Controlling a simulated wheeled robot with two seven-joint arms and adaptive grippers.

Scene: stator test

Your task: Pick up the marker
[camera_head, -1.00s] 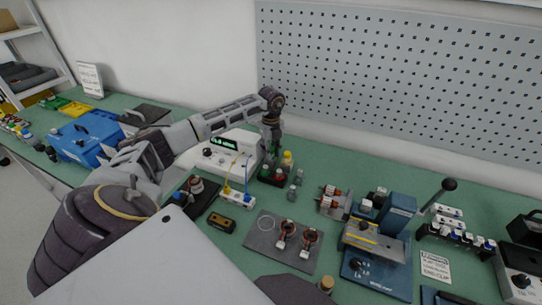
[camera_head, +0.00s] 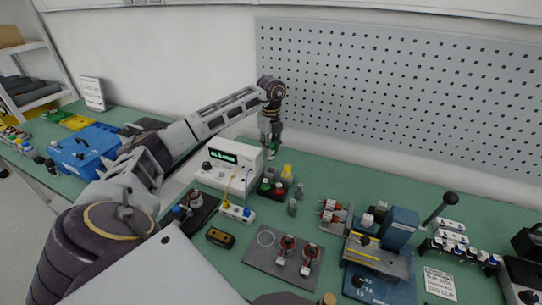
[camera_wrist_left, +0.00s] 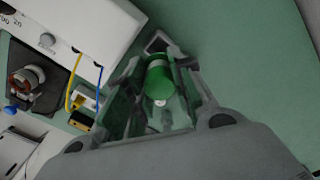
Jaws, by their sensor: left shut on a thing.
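The green marker (camera_wrist_left: 158,82) sits between the fingers of my left gripper (camera_wrist_left: 155,92) in the left wrist view. Its green round end faces the camera, with a small white tip. In the head view my left gripper (camera_head: 271,151) points down, shut on the marker, above a dark holder (camera_head: 276,191) with red, green and yellow-topped items. A gap shows between the fingertips and the holder. Most of the marker is hidden by the fingers. My right gripper is not in view.
A white meter with a lit display (camera_head: 229,164) stands just left of the holder. Small grey cylinders (camera_head: 293,207) stand to its right. A grey plate (camera_head: 262,257) with copper-wound parts lies in front. A blue press (camera_head: 398,228) is at the right. A perforated wall panel (camera_head: 400,95) stands behind.

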